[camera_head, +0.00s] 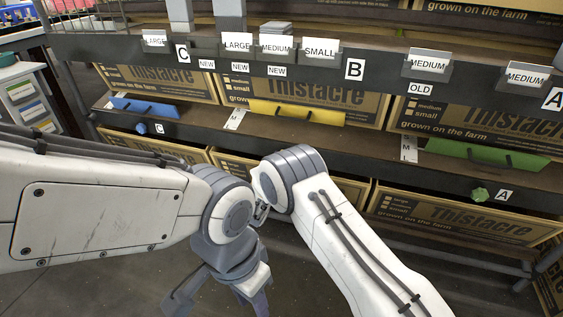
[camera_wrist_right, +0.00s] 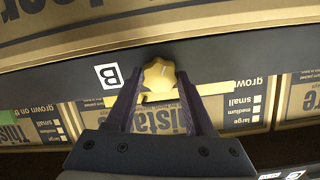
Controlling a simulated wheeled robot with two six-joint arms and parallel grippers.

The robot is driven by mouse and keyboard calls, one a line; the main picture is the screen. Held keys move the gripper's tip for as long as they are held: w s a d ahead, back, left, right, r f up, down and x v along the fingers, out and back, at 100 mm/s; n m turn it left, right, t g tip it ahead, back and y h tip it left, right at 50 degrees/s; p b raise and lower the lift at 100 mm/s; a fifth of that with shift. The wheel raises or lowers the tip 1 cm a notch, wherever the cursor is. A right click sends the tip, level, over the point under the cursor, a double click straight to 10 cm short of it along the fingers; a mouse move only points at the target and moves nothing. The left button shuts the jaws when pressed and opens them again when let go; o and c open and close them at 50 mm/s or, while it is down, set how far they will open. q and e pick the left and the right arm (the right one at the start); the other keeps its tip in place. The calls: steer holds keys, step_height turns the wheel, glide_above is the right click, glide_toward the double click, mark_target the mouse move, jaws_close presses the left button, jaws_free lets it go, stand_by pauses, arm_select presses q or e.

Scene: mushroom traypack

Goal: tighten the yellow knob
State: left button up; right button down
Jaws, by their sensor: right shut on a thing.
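The yellow knob (camera_wrist_right: 160,73) is a lobed knob on the dark shelf rail, seen in the right wrist view beside an upside-down B label (camera_wrist_right: 108,76). My right gripper (camera_wrist_right: 159,80) has its two dark fingers on either side of the knob and is shut on it. In the head view the knob and my right gripper are hidden behind my arms. My left gripper (camera_head: 218,298) hangs low in the head view, away from the rail, with its fingers spread and nothing between them.
A yellow flap (camera_head: 297,112) lies on the middle shelf, with a blue flap (camera_head: 144,107) to the left and a green flap (camera_head: 487,154) to the right. A blue knob (camera_head: 141,128) and a green knob (camera_head: 479,195) sit on the same rail (camera_head: 385,168). Cardboard boxes fill the shelves.

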steer(key=shift+a, duration=0.1)
steer(key=shift+c, duration=1.3)
jaws_free()
steer(key=b+v, duration=0.9)
steer(key=v, duration=0.1)
steer(key=shift+s, duration=0.25)
steer(key=shift+r, duration=0.1)
